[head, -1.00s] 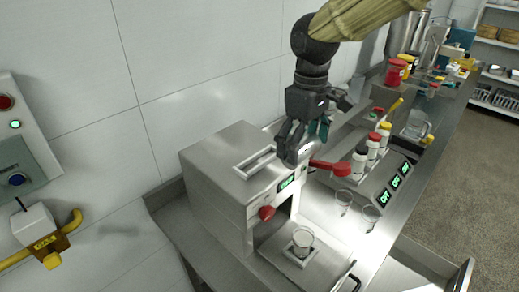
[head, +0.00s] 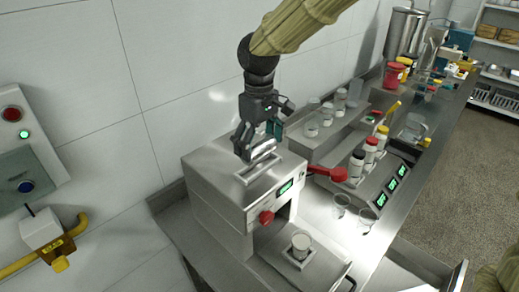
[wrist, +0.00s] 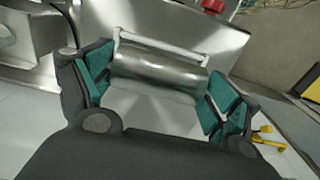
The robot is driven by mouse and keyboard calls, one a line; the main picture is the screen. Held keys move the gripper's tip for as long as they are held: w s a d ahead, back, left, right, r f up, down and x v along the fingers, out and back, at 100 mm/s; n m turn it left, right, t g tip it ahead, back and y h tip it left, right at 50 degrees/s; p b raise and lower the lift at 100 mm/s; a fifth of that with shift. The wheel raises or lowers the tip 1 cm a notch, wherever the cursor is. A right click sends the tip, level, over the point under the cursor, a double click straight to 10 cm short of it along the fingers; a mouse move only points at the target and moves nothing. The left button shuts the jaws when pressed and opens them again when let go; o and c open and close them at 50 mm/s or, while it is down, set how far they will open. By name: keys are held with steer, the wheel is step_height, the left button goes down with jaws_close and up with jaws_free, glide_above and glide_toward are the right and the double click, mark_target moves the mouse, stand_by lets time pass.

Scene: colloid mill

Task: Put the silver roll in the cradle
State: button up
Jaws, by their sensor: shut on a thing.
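The silver roll (wrist: 160,75) is a shiny cylinder lying crosswise between the teal pads of my gripper (wrist: 158,88) in the wrist view. The gripper is shut on it, with a pad at each end. In the head view my gripper (head: 256,143) is over the top of the steel machine (head: 215,190). The cradle (head: 247,175) is a light frame on that top, partly hidden by the gripper. In the wrist view a pale bar of the cradle (wrist: 165,43) shows just behind the roll. I cannot tell whether the roll touches it.
The machine has a red knob (head: 266,217) and a red-handled lever (head: 326,173) at its right. A cup (head: 301,245) stands on its front tray. Several capped bottles and displays stand to the right. A tiled wall with a control box (head: 28,160) is at the left.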

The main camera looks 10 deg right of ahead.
mark_target(259, 152)
steer(key=shift+w+f+p, duration=0.1)
steer(key=shift+f+p, duration=0.45)
steer(key=shift+f, duration=0.9)
steer(key=o, duration=0.9)
steer(key=shift+f, duration=0.1)
step_height(259, 152, up, 12)
steer(key=b, duration=0.3)
steer(key=shift+b, duration=0.4)
